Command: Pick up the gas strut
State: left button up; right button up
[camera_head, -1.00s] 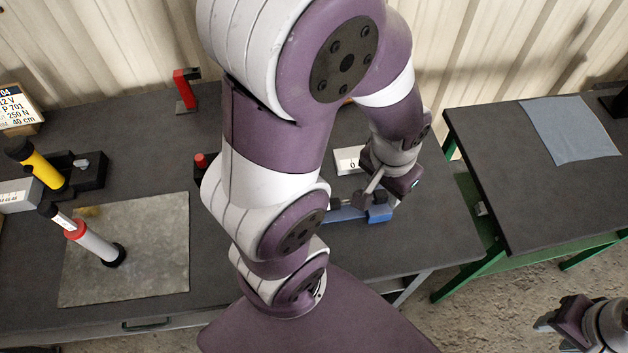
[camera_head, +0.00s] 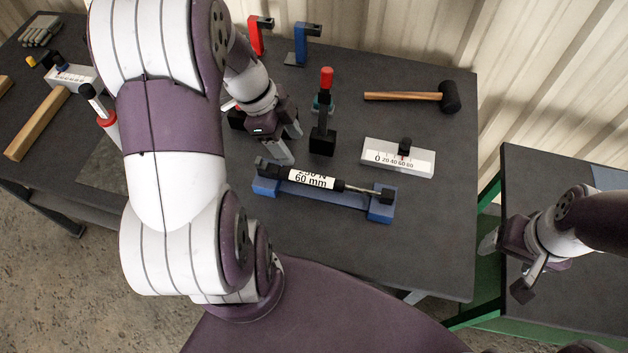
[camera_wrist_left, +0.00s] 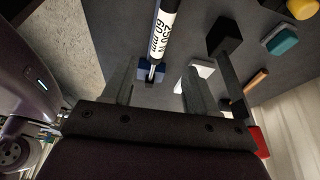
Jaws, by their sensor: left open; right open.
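The gas strut (camera_head: 312,180), with a white label reading 60 mm and a thin rod, lies across a blue cradle (camera_head: 340,200) on the bench. My left gripper (camera_head: 286,142) is open and empty, just behind the strut's left part and apart from it. In the left wrist view the strut (camera_wrist_left: 161,38) lies beyond the open fingers, its label facing the camera. My right gripper (camera_head: 512,270) is open and empty at the far right, by the second table.
A black stand with a red-topped tool (camera_head: 325,105) stands right of my left gripper. A white scale block (camera_head: 398,158), a mallet (camera_head: 410,97) and red (camera_head: 258,35) and blue (camera_head: 302,45) brackets occupy the bench. A red-collared strut (camera_head: 107,124) is partly behind my left arm.

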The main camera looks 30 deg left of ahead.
pick_arm(q)
send_over(312, 177)
jog(key=a, duration=0.3)
jog(key=f, duration=0.6)
jog(key=shift+s+d+f+p, duration=0.15)
jog(key=shift+s+d+p, duration=0.05)
jog(key=shift+s+p, duration=0.15)
jog(key=p+x, duration=0.1)
jog(key=x, duration=0.4)
jog(key=shift+w+d, duration=0.1)
jog(key=shift+d, duration=0.15)
jog(key=shift+w+f, duration=0.1)
jog(key=shift+f, duration=0.25)
jog(key=shift+d, duration=0.1)
grip_shut()
